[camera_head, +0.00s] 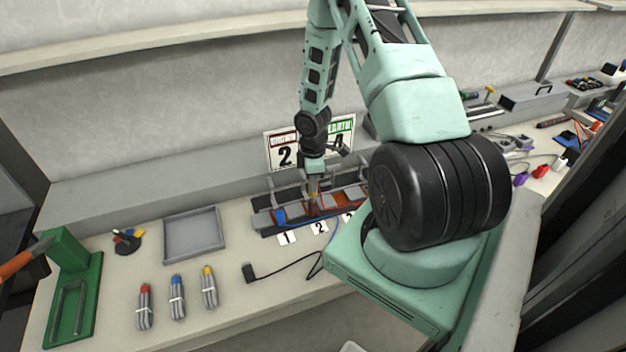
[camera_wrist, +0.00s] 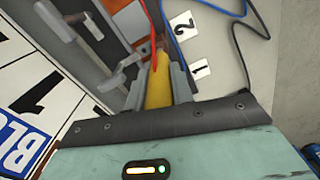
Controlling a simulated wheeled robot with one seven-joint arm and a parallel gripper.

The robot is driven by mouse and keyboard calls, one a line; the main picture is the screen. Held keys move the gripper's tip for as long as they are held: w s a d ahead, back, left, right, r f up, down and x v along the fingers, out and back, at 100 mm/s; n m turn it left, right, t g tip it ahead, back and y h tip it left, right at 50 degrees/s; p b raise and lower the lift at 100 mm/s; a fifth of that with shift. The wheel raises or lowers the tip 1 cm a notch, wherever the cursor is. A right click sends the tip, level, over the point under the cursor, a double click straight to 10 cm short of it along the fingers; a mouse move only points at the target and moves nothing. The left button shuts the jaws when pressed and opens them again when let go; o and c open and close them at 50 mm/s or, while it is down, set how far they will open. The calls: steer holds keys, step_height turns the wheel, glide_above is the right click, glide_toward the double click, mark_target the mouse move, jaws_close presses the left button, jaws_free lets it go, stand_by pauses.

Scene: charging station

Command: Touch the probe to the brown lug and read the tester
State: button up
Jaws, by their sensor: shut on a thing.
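My gripper (camera_wrist: 160,85) is shut on a yellow probe handle (camera_wrist: 158,88), with a red lead running up from it in the wrist view. In the head view my gripper (camera_head: 313,184) is low over the dark terminal rack (camera_head: 262,222), which has grey levers and blue and orange-red parts. An orange part (camera_wrist: 128,20) shows just beyond the fingers in the wrist view. I cannot tell which part is the brown lug, and the probe's tip contact is not clear. No tester reading can be made out.
A black plug and cable (camera_head: 250,272), a grey tray (camera_head: 193,254), several colour-tipped bundles (camera_head: 178,298) and a green stand (camera_head: 85,290) are to the left.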

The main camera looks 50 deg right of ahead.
steer(key=shift+r+p, duration=2.3)
steer(key=shift+r, duration=0.65)
steer(key=shift+f, duration=0.1)
